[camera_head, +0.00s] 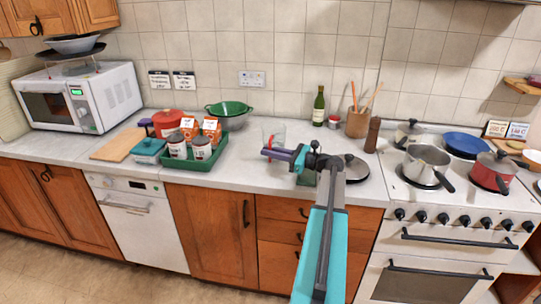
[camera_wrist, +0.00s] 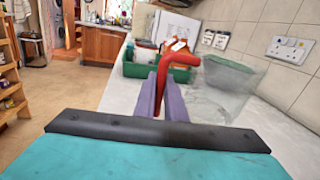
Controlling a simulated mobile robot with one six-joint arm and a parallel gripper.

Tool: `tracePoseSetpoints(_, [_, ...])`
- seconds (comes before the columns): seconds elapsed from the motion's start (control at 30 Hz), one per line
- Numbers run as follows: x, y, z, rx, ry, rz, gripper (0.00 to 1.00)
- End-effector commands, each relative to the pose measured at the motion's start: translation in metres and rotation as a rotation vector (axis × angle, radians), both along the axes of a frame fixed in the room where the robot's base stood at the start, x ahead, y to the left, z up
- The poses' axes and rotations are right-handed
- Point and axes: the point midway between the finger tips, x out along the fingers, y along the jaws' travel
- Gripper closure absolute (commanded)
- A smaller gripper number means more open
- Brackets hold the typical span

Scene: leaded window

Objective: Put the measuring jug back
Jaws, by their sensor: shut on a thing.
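The measuring jug (camera_head: 275,131) is clear, with a red handle, and is at the middle of the worktop in the head view. In the wrist view its see-through body (camera_wrist: 226,84) is on the right, with the red handle (camera_wrist: 208,72) reaching left. My gripper (camera_head: 271,154) has its purple fingers, also in the wrist view (camera_wrist: 158,93), shut on the handle. The fingers hide part of the handle. I cannot tell whether the jug's base touches the worktop.
Left of the jug, a green tray (camera_head: 187,180) holds tins and orange-and-white packs. A green colander (camera_head: 230,112) stands behind it. A green bottle (camera_head: 319,106), a utensil pot (camera_head: 357,124) and a pepper mill (camera_head: 373,135) stand at the back right. The hob (camera_head: 408,190) is farther right.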

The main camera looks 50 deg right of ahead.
Motion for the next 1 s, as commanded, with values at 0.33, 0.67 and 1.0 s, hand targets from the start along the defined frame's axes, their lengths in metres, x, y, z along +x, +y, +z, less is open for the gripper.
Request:
tracePoseSetpoints(0.33, [0.0,0.0,-0.017,-0.001,-0.003,-0.001,1.0])
tracePoseSetpoints(0.67, [-0.001,-0.001,-0.019,-0.001,-0.003,-0.001,1.0])
tracePoseSetpoints(1.0, [-0.001,-0.001,-0.02,0.0,0.0,-0.002,0.71])
